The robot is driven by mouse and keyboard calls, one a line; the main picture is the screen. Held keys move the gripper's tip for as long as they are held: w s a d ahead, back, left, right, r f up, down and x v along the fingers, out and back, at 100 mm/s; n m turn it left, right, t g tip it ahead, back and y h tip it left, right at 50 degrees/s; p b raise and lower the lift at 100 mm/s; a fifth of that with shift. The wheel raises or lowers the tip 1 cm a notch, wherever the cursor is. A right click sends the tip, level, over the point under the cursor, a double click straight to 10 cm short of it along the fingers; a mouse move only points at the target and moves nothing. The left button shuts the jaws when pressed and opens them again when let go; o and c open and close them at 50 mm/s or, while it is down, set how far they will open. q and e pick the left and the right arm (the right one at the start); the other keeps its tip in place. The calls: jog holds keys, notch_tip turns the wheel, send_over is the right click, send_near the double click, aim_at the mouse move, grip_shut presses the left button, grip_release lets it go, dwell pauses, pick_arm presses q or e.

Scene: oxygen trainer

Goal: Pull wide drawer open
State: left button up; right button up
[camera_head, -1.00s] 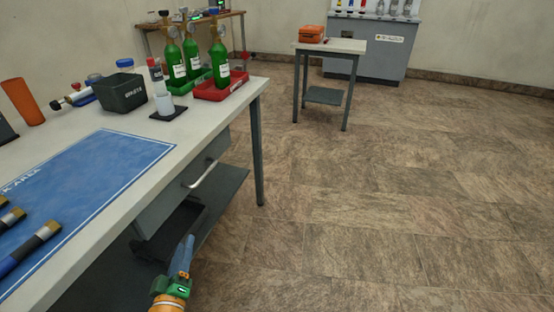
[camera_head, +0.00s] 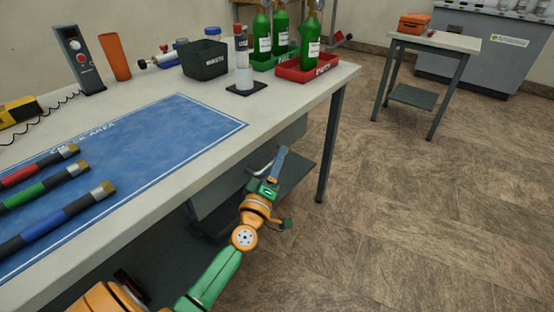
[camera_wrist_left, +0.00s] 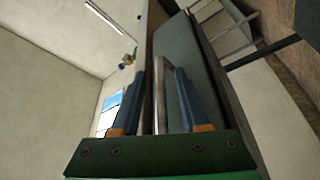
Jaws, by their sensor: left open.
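The wide drawer (camera_head: 218,193) is a grey front under the white workbench (camera_head: 170,150). It looks closed, but my arm partly hides it. Its pale bar handle (camera_head: 260,163) is mostly behind my left gripper (camera_head: 277,162) in the head view. In the left wrist view, the metal handle bar (camera_wrist_left: 160,95) runs between the two blue fingers of my left gripper (camera_wrist_left: 161,90). The fingers are apart, one on each side of the bar, and not closed on it. The grey drawer face (camera_wrist_left: 185,50) shows beyond the right finger. My right gripper is not in view.
A blue mat (camera_head: 130,140) with several coloured tubes lies on the bench. Green cylinders (camera_head: 310,45) stand in a red tray (camera_head: 308,70) and a green tray. A bench leg (camera_head: 330,150) stands right of my gripper. Open floor (camera_head: 400,220) lies to the right.

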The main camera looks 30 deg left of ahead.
pick_arm(q)
grip_shut()
dwell(1.3)
